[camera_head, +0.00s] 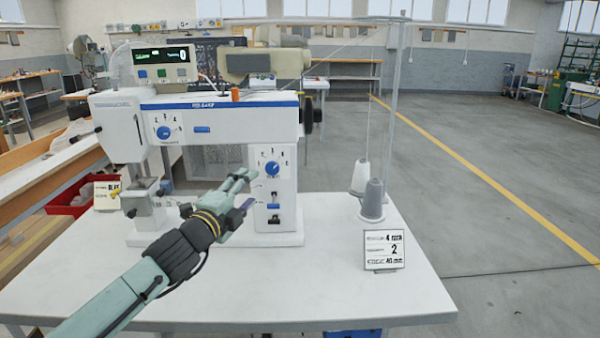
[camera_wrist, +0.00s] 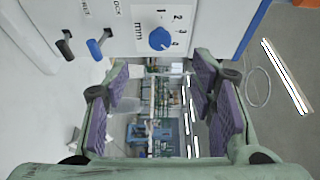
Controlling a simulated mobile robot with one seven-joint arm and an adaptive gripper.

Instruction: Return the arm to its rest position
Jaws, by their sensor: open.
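My gripper (camera_head: 246,189) is in front of the right column of the white sewing-machine-like press (camera_head: 225,122), above the white table. Its fingers point toward the column. In the wrist view my gripper (camera_wrist: 165,100) shows two purple-padded fingers spread apart, with nothing between them. The column's blue dial (camera_wrist: 160,39) and a blue lever (camera_wrist: 97,48) with a black one beside it are close by in that view. The dial also shows in the head view (camera_head: 271,168), just right of the fingertips. I cannot tell whether a finger touches the column.
The white table (camera_head: 330,285) holds grey and white thread cones (camera_head: 373,200) by a thin stand, and a small sign (camera_head: 384,249) at its right. A red bin (camera_head: 75,198) is at the left. A control box (camera_head: 164,64) sits atop the press. Open floor lies to the right.

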